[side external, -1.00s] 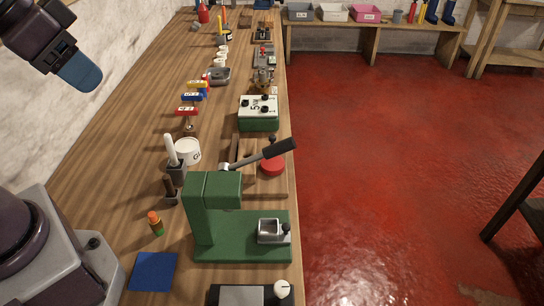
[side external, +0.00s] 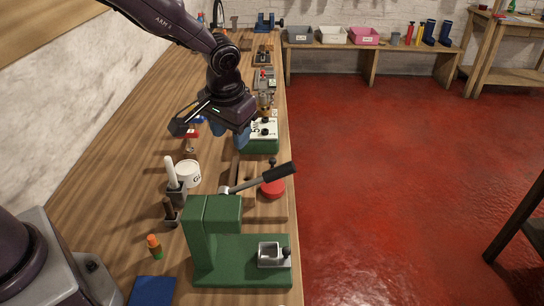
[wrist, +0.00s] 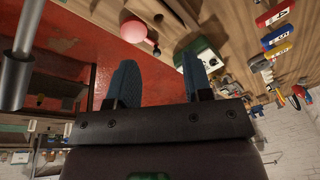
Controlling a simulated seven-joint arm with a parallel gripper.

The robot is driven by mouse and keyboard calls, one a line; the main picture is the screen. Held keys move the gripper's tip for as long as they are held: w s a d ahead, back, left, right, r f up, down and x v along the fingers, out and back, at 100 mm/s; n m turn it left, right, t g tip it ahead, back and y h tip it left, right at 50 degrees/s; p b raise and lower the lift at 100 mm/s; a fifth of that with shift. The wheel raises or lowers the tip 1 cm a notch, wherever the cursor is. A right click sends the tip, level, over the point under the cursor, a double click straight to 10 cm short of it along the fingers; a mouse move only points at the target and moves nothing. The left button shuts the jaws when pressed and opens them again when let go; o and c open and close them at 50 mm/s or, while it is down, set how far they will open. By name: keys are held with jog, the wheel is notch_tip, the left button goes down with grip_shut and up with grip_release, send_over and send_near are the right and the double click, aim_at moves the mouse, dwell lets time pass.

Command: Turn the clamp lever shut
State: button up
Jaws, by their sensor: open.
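A lever with a black grip (side external: 278,172) rises to the right from the top of the green bench machine (side external: 215,240); it is the plainest lever in view. Which of these is the clamp lever I cannot tell. Behind the lever is a red disc (side external: 272,188) with a dark knob, beside a wooden fixture; the red disc also shows in the wrist view (wrist: 133,31). My gripper (side external: 240,138) is open and empty, above the bench behind the lever. Its blue fingers (wrist: 158,65) are apart.
A green box with a white top (side external: 262,142) stands close to my gripper. The red floor is clear right of the bench.

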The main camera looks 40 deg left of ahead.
aim_at(272, 159)
jog(key=w+f+n+t, duration=0.2)
jog(key=w+f+n, duration=0.15)
jog(key=w, duration=0.55)
jog(key=x, duration=1.2)
jog(key=shift+w+r, duration=0.1)
jog(key=shift+w, duration=0.1)
grip_shut()
